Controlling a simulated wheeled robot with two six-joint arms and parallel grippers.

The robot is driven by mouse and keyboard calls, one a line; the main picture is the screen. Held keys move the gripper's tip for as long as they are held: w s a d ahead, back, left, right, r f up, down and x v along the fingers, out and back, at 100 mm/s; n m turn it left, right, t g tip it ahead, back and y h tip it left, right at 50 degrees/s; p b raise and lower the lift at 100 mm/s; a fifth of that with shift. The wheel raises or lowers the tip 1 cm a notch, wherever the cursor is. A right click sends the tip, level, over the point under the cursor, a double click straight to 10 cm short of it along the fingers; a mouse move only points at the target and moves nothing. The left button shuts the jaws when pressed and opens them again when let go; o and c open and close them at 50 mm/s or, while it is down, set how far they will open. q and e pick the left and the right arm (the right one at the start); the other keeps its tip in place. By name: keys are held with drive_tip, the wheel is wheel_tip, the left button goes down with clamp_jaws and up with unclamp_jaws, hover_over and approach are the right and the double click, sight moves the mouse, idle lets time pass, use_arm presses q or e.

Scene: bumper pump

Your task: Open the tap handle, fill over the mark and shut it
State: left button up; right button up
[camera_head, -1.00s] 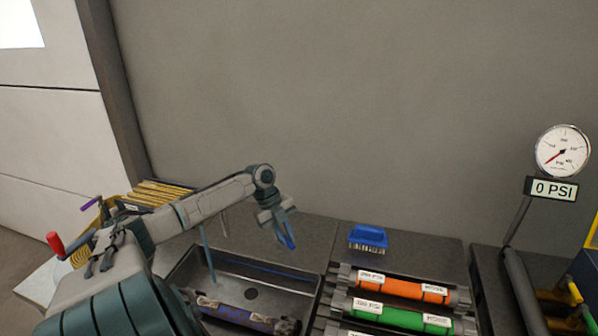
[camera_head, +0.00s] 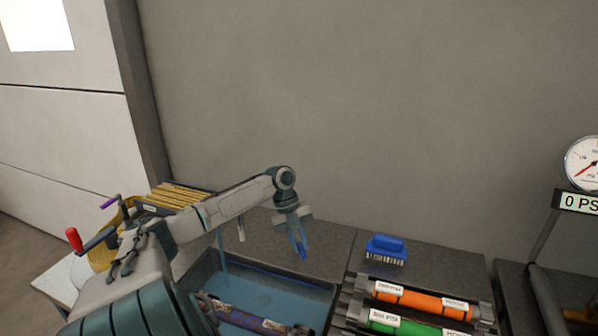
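The sink basin (camera_head: 336,299) stands below my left arm and holds blue water (camera_head: 280,290). A thin blue stream (camera_head: 223,254) runs down into it. A short pale piece (camera_head: 241,230) hangs below my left forearm; I cannot tell if it belongs to the tap. The tap handle is not clearly visible, and my arm covers part of that area. I cannot make out the fill mark. My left gripper (camera_head: 299,244) points down above the sink's back edge, with nothing seen in it. Its blue fingers are close together; their gap is unclear. My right gripper is not in view.
A purple worn roller (camera_head: 245,320) lies in the sink. An orange roller (camera_head: 420,299) and a green roller (camera_head: 400,324) lie in a rack at right. A blue brush (camera_head: 386,248) stands behind them. A gauge (camera_head: 585,163) is at far right. A red-knobbed crank (camera_head: 75,240) is at left.

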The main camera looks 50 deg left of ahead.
use_arm(q)
drive_tip(key=o, duration=0.4)
drive_tip(key=shift+r, duration=0.1)
drive_tip(key=shift+c, duration=0.2)
drive_tip(key=shift+a, duration=0.1)
drive_tip(key=shift+a+r, duration=0.15)
drive_tip(key=shift+r, duration=0.2)
drive_tip(key=b+v, duration=0.3)
drive_tip(key=v, duration=0.7)
drive_tip(key=shift+s, duration=0.1)
